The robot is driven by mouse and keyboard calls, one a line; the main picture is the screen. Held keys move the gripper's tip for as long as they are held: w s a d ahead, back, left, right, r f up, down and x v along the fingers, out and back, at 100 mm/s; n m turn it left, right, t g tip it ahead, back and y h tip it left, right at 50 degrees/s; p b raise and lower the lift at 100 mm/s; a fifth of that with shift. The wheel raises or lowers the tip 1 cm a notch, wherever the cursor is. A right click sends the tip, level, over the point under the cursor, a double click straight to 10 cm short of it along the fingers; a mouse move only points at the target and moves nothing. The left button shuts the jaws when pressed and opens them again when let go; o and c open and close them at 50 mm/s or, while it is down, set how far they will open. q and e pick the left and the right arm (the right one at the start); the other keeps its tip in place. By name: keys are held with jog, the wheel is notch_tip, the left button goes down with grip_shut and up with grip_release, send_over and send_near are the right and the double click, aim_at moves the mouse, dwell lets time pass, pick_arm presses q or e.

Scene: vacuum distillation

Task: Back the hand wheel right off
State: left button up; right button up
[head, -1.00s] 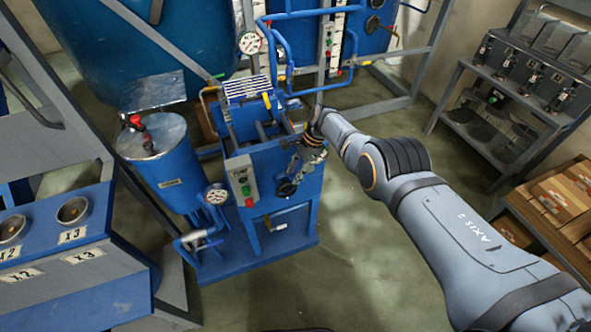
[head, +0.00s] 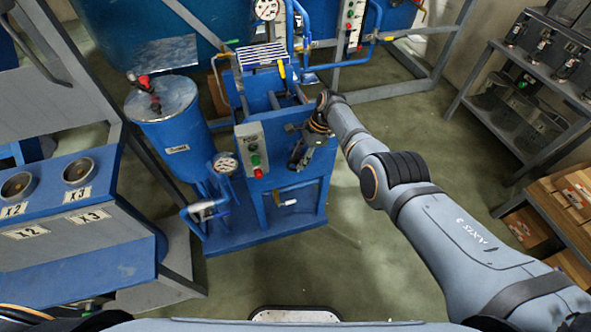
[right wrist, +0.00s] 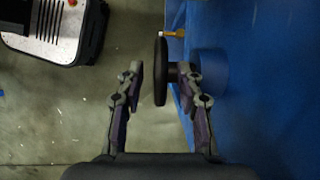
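The hand wheel (right wrist: 160,72) is dark and round. It shows edge-on in the right wrist view, on a short stem that sticks out from the blue machine's side. My right gripper (right wrist: 160,82) is open, with one finger on each side of the wheel's rim. A gap shows between the left finger and the wheel; the right finger lies between the wheel and the blue panel. In the head view my right gripper (head: 298,155) is at the front of the blue machine (head: 278,215) and mostly hides the wheel. My left gripper is in neither view.
A grey switch box (head: 252,150) with buttons and a pressure gauge (head: 226,162) sit left of the wheel. A white-handled lever (head: 286,203) is below. A blue tank (head: 172,120) stands at left. Shelves (head: 530,90) and boxes (head: 560,205) line the right; floor between is clear.

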aim_at(292, 171)
jog(key=b+x, duration=0.2)
jog(key=x, duration=0.2)
jog(key=shift+f, duration=0.15)
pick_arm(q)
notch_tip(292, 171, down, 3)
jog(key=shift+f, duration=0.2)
pick_arm(e)
jog(key=shift+c, duration=0.2)
grip_shut()
